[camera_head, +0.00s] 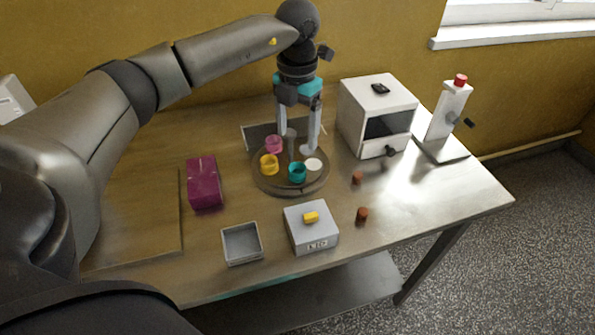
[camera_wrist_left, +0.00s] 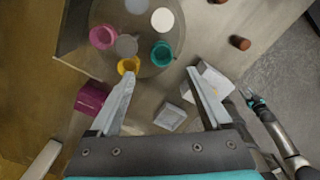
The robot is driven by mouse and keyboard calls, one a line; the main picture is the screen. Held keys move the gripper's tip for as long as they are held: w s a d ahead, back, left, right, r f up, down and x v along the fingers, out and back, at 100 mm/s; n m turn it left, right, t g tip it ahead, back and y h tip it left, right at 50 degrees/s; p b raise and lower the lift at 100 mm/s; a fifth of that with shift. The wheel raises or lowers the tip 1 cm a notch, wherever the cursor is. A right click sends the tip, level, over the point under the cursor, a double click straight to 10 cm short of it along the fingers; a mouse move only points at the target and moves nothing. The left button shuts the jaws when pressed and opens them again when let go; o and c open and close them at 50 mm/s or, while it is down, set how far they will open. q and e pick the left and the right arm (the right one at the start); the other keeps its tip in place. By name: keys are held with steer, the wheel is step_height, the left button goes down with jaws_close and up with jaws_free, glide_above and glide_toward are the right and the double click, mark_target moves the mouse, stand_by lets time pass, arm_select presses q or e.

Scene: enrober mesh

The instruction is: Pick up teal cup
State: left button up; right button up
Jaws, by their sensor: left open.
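The teal cup (camera_head: 297,172) stands upright on the front of a round brown turntable (camera_head: 262,185). In the left wrist view the teal cup (camera_wrist_left: 161,54) lies just beyond the gap between the fingertips. My left gripper (camera_head: 297,141) points down over the back of the turntable, open and empty; its fingers also show in the wrist view (camera_wrist_left: 160,75). No finger appears to touch the cup. What seems to be my right gripper (camera_wrist_left: 250,97) shows small at the right of the wrist view; its jaws are unclear.
A yellow cup (camera_head: 269,163), pink cup (camera_head: 274,144), white disc (camera_head: 313,164) and central post (camera_head: 291,146) share the turntable. Around it are a magenta box (camera_head: 204,183), grey tray (camera_head: 242,244), scale (camera_head: 312,232), brown pieces (camera_head: 362,214) and a white oven-like box (camera_head: 364,133).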

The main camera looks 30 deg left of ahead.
arm_select(q)
glide_above(297, 173)
step_height(297, 173, down, 4)
steer(key=shift+w+f, duration=0.15)
step_height(297, 173, down, 5)
steer(key=shift+f, duration=0.1)
jaws_close()
stand_by(0.7)
